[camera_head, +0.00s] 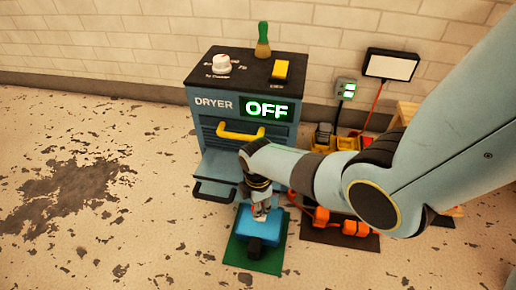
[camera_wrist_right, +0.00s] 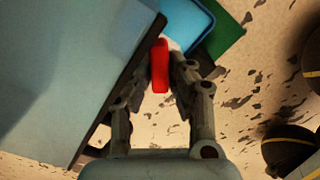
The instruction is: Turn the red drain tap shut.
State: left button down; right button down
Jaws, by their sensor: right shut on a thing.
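The red drain tap (camera_wrist_right: 160,66) shows in the right wrist view as a narrow upright red handle. My right gripper (camera_wrist_right: 159,72) is shut on it, with one finger on each side. In the head view my right gripper (camera_head: 260,208) reaches down in front of the dryer, at a blue box (camera_head: 258,222) on a green mat (camera_head: 240,252). The tap itself is mostly hidden there by the gripper. The blue box (camera_wrist_right: 192,20) also shows at the top of the right wrist view. My left gripper is not in view.
The dryer (camera_head: 196,115), with a yellow handle (camera_head: 240,131) and a display reading OFF, stands just behind the gripper. Its lower tray (camera_head: 214,190) sticks out at the front. Orange equipment (camera_head: 340,224) lies on a dark mat to the right. The floor at left is clear.

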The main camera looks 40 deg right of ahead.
jog(key=c, duration=1.2)
grip_release()
jog(key=shift+c, duration=0.2)
